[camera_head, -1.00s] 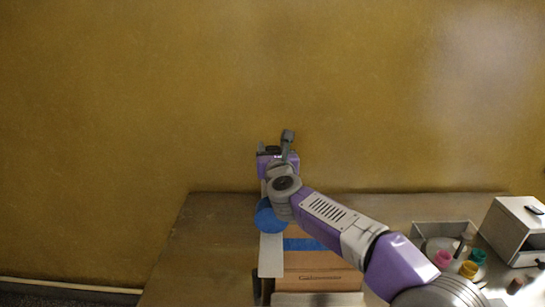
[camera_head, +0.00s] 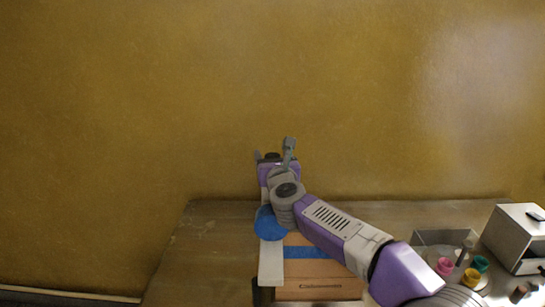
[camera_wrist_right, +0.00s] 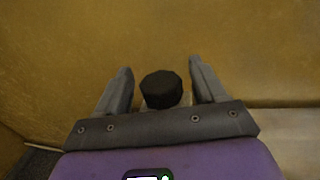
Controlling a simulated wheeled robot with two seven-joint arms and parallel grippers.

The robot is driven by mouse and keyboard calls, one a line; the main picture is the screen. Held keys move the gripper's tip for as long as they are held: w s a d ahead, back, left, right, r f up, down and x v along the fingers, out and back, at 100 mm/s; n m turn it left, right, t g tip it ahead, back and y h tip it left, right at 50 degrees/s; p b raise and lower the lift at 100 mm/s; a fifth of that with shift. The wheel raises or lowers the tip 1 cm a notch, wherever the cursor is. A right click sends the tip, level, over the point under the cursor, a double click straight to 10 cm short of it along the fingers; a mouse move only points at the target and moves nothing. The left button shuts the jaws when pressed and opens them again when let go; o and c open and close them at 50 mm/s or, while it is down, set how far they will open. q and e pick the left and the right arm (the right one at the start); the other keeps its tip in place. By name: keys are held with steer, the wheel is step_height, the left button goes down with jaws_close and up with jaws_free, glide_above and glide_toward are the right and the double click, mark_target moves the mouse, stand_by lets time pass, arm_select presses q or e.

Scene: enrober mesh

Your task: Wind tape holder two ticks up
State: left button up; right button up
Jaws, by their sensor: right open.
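A black faceted knob (camera_wrist_right: 161,88) sits between the two fingers of my open right gripper (camera_wrist_right: 160,80) in the wrist view, with a gap on each side. The knob also shows as a dark cap (camera_head: 272,156) in the head view, between the fingers of the right gripper (camera_head: 273,152). Below the gripper are a blue disc (camera_head: 269,224) and a pale upright plate (camera_head: 271,262). My wrist hides what lies between knob and disc. My left gripper is out of view.
A cardboard box (camera_head: 318,290) with a blue tape strip (camera_head: 305,252) stands beside the plate on the table (camera_head: 205,245). At right are a clear bin (camera_head: 435,238), pink, yellow and teal rings, and a white box (camera_head: 515,238). The table's left part is clear.

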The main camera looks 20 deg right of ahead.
steer(key=s, duration=0.7)
steer(key=shift+s+a+b, duration=0.25)
steer(key=shift+a+b, duration=0.05)
steer(key=shift+a, duration=0.1)
